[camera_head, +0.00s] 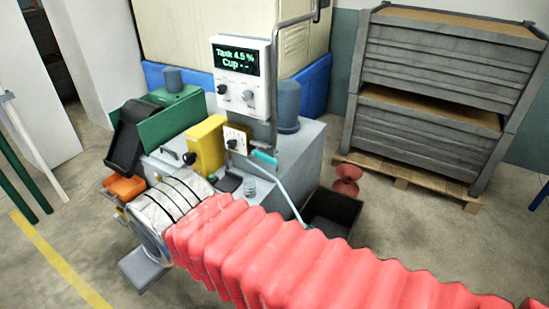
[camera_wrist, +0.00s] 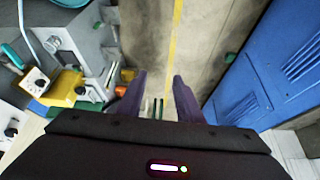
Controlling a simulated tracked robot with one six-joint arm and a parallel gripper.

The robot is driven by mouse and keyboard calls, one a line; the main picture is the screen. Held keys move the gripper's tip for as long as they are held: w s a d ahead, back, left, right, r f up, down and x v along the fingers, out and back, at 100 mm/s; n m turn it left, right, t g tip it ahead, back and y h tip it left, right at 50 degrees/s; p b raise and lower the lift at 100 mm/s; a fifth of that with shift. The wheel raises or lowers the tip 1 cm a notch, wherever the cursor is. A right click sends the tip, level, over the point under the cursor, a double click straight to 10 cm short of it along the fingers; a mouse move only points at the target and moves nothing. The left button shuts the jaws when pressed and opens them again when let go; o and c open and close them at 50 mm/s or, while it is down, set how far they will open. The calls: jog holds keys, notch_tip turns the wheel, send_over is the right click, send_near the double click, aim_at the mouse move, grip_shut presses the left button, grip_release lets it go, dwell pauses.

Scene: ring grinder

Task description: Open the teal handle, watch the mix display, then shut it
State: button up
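The teal handle (camera_head: 264,157) sits on a pale rod at the front of the grey machine, beside a small white dial. It also shows at the left edge of the wrist view (camera_wrist: 12,56). The mix display (camera_head: 235,56) is lit green on a white box; it seems to read "Tank 4.5 %" and "Cup - -". My gripper (camera_wrist: 158,96) is open and empty, its two dark fingers apart over the floor, well away from the handle. In the head view my arm hides the gripper's fingers.
A yellow box (camera_head: 206,146) and a green part (camera_head: 172,128) stand on the machine. A black bin (camera_head: 331,212) and a red funnel-like object (camera_head: 346,180) are at its right. Grey crates (camera_head: 436,104) stand behind. A blue cabinet (camera_wrist: 262,75) is at right in the wrist view.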

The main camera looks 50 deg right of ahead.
jog(key=shift+d, duration=0.1)
jog(key=w+d+f+n+t+h, duration=0.1)
jog(key=w+d+n+h, duration=0.35)
jog(key=d, duration=1.35)
jog(key=w+d+n+t+h, duration=0.1)
jog(key=w+d+n, duration=0.5)
jog(key=d, duration=1.2)
jog(key=w+d+f+n+t+h, duration=0.1)
jog(key=w+d+n+h, duration=0.35)
jog(key=d, duration=1.35)
jog(key=w+d+f+n+t+y, duration=0.2)
jog(key=d+f+n+t+y, duration=0.3)
jog(key=n, duration=0.5)
jog(key=s+f+n+y, duration=0.6)
jog(key=s+f+n, duration=0.3)
jog(key=n, duration=0.3)
